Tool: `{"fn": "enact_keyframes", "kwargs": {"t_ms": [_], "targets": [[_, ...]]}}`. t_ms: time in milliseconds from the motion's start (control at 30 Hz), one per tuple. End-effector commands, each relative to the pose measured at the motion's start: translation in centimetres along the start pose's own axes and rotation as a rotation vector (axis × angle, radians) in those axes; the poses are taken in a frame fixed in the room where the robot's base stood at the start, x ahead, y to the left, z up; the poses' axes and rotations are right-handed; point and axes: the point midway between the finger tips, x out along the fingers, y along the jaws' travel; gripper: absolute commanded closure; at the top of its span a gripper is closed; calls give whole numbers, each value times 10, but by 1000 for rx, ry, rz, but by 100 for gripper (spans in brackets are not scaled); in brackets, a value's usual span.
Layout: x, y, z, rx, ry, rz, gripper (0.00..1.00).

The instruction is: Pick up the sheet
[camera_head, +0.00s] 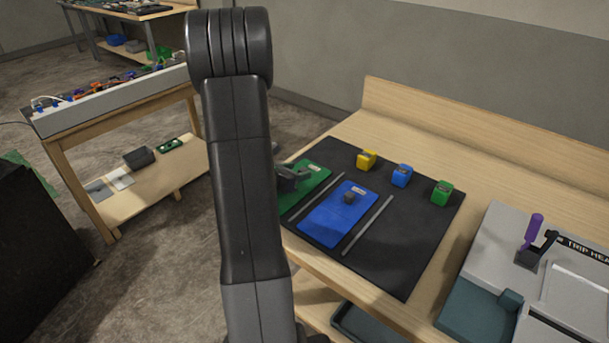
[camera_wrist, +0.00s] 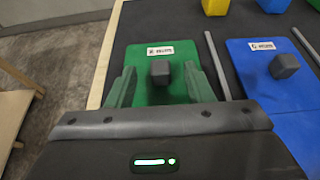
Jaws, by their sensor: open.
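A green sheet (camera_head: 310,180) with a white label and a small dark block-shaped knob lies on a black mat (camera_head: 400,262). A blue sheet (camera_head: 336,222) with a similar label and knob (camera_head: 349,198) lies to its right. My gripper (camera_head: 294,177) is open over the green sheet. In the wrist view, the two fingers of my gripper (camera_wrist: 160,84) appear on either side of the green sheet's knob (camera_wrist: 160,68), with gaps at both sides. How far the fingertips are above the sheet is hard to tell. My arm and gripper hide part of the green sheet.
Thin grey bars (camera_head: 367,225) lie beside the sheets. Yellow (camera_head: 366,160), blue (camera_head: 402,175) and green (camera_head: 441,192) blocks stand along the mat's back. A grey console with a purple-handled lever (camera_head: 533,231) is at right. Bare mat lies right of the blue sheet.

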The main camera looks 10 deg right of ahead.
Motion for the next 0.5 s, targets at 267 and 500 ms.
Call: {"fn": "enact_keyframes", "kwargs": {"t_ms": [267,500], "targets": [[36,-2,2,1,2,-3,53],[44,-1,1,1,0,0,53]]}}
